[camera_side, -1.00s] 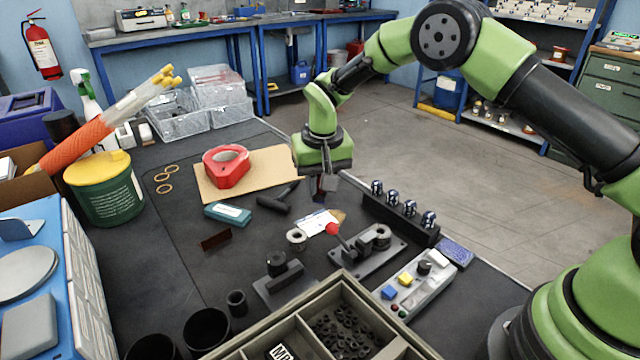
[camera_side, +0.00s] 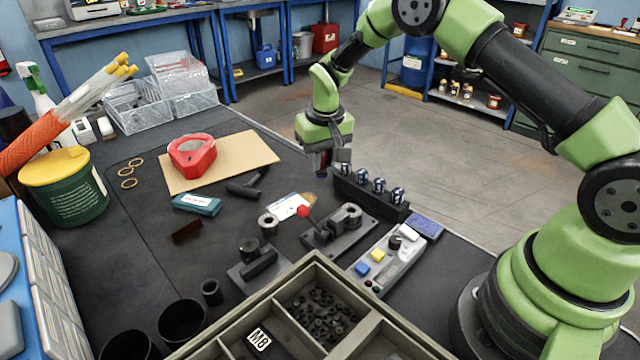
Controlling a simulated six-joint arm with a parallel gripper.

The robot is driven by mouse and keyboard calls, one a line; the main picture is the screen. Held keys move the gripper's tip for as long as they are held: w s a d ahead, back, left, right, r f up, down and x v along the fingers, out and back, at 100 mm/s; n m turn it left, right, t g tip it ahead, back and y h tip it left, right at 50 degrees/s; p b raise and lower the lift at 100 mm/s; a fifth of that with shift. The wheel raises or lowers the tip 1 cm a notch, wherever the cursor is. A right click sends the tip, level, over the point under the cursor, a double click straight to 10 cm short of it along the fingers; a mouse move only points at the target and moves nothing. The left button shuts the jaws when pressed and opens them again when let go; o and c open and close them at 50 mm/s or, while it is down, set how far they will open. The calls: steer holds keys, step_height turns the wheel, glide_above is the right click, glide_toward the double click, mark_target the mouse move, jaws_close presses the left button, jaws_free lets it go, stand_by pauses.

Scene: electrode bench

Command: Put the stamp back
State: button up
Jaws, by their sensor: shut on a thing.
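My gripper (camera_side: 331,158) points down at the far side of the bench, just left of the black rack's far end. It is shut on a small dark reddish stamp (camera_side: 321,166) with a bluish lower end. The stamp is partly hidden by the fingers and looks roughly upright. I cannot tell whether it touches the bench. A white card (camera_side: 288,207) with a tan tag lies nearer the camera, below and left of the gripper. A blue pad (camera_side: 426,226) lies at the near end of the rack.
The black rack (camera_side: 398,211) holds several shiny cylinders close to my gripper's right. A red-knobbed lever fixture (camera_side: 335,232) and a button box (camera_side: 388,262) stand nearer. A red clamp-like part (camera_side: 192,157) sits on cardboard (camera_side: 245,152). A divided tray (camera_side: 300,262) fills the front.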

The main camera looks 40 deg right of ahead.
mark_target(321, 195)
steer(key=shift+f, duration=2.8)
steer(key=shift+f, duration=0.15)
steer(key=o, duration=0.8)
steer(key=r, duration=0.4)
steer(key=s+r, duration=0.1)
steer(key=r, duration=0.7)
steer(key=shift+s+a+r, duration=0.25)
steer(key=shift+a, duration=0.05)
